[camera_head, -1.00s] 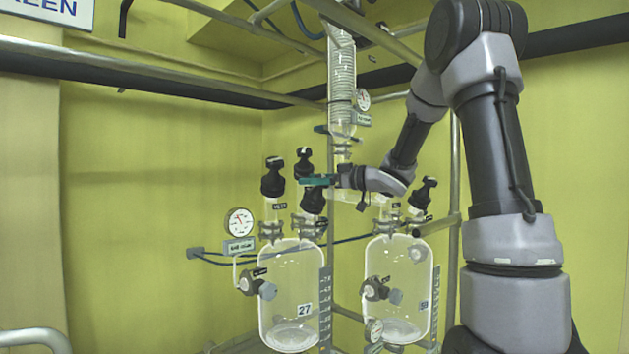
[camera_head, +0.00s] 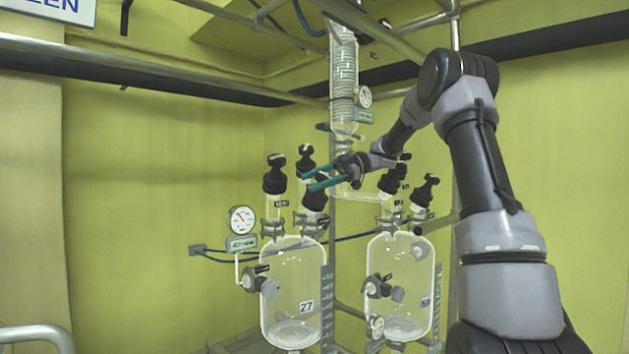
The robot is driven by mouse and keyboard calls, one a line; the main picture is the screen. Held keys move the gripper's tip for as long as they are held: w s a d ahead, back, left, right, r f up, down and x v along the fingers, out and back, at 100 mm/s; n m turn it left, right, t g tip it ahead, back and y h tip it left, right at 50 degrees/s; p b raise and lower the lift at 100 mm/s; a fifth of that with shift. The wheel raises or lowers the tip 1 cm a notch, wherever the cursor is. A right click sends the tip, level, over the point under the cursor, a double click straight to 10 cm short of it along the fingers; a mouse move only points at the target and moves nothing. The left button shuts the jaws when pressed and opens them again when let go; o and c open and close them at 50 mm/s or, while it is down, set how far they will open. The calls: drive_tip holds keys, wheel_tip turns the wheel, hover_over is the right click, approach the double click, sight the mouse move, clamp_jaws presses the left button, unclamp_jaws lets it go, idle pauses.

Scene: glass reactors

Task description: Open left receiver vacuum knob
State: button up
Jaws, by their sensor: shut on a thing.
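The left glass receiver (camera_head: 290,318), marked 27, carries several black knobs on its top necks. The left knob (camera_head: 274,178) has a label under it that seems to read VENT. A rear knob (camera_head: 305,158) stands just behind my fingers. The front right knob (camera_head: 315,199) is at my gripper (camera_head: 309,182), its top partly hidden by the lower teal finger. My gripper comes from the right with its two teal fingers one above the other, shut on this knob. Its label is not readable, so I cannot confirm that it is the vacuum knob.
The right glass receiver (camera_head: 399,310) has its own black knobs (camera_head: 424,189) close under my forearm. A glass condenser column (camera_head: 343,75) rises behind my gripper. A round gauge (camera_head: 242,220) hangs at the left. Metal rails cross overhead. The space left of the gauge is free.

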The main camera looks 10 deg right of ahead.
drive_tip(key=shift+s+d+f+n+g+h, duration=0.1)
drive_tip(key=shift+s+f+n+g+h, duration=0.1)
drive_tip(key=shift+n+g+h, duration=0.65)
drive_tip(key=shift+s+d+f+n+g+h, duration=0.15)
drive_tip(key=shift+n+g+h, duration=0.5)
drive_tip(key=shift+n, duration=0.4)
drive_tip(key=shift+a+r, duration=0.1)
drive_tip(key=o, duration=1.4)
drive_tip(key=shift+s, duration=0.1)
drive_tip(key=v, duration=1)
drive_tip(key=shift+w+d, duration=0.3)
drive_tip(key=shift+d, duration=0.05)
drive_tip(key=shift+a+r, duration=0.1)
